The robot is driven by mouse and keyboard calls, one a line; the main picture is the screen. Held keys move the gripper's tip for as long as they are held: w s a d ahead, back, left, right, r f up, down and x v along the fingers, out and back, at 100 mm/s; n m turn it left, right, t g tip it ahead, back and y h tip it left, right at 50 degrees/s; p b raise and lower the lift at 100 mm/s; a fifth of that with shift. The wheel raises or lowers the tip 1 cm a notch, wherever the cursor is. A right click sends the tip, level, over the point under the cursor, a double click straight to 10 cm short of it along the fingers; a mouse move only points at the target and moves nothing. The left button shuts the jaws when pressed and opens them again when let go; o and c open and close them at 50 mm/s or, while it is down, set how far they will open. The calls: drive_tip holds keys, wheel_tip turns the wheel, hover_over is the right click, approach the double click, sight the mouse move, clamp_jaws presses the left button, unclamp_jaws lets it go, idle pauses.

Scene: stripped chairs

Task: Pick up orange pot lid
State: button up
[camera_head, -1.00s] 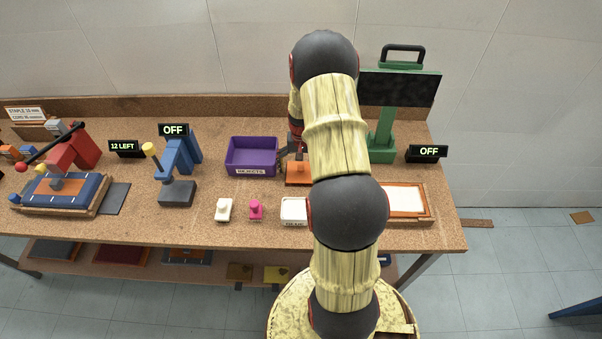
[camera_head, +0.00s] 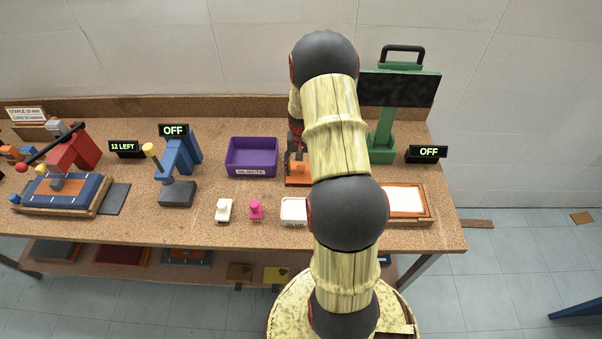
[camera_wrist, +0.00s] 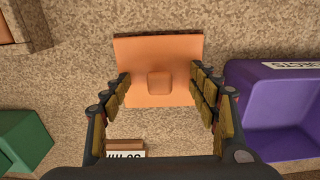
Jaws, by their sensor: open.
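The orange pot lid (camera_wrist: 185,53) lies flat on the cork-textured bench, a square orange plate with a small raised knob (camera_wrist: 159,82) in its middle. It also shows in the head view (camera_head: 297,180), partly hidden by my arm. My gripper (camera_wrist: 160,88) is open above the lid, with one finger on each side of the knob and a gap to it on both sides. In the head view my gripper (camera_head: 297,152) is mostly behind my arm, just over the lid.
A purple bin (camera_head: 251,155) stands left of the lid. A green stand with a dark panel (camera_head: 398,90) is behind right. A small labelled block (camera_wrist: 126,147) lies near the lid. A white glue tray (camera_head: 293,211) and white and pink knobbed pieces (camera_head: 256,210) are in front.

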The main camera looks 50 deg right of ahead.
drive_tip(key=shift+s+a+f, duration=0.35)
drive_tip(key=shift+s+f, duration=0.05)
drive_tip(key=shift+f, duration=0.1)
clamp_jaws()
drive_tip(key=shift+w+r, duration=0.1)
drive_tip(key=shift+r, duration=0.4)
drive_tip(key=r, duration=0.2)
drive_tip(key=shift+w+d+r+p, duration=0.1)
drive_tip(key=shift+d+r+p, duration=0.1)
drive_tip(key=shift+r+p, duration=0.15)
drive_tip(key=s+a+r+p, duration=0.1)
drive_tip(key=s+a+r, duration=0.7)
drive_tip(key=s+r, duration=0.2)
drive_tip(key=shift+s+p, duration=0.4)
drive_tip(key=shift+s, duration=0.15)
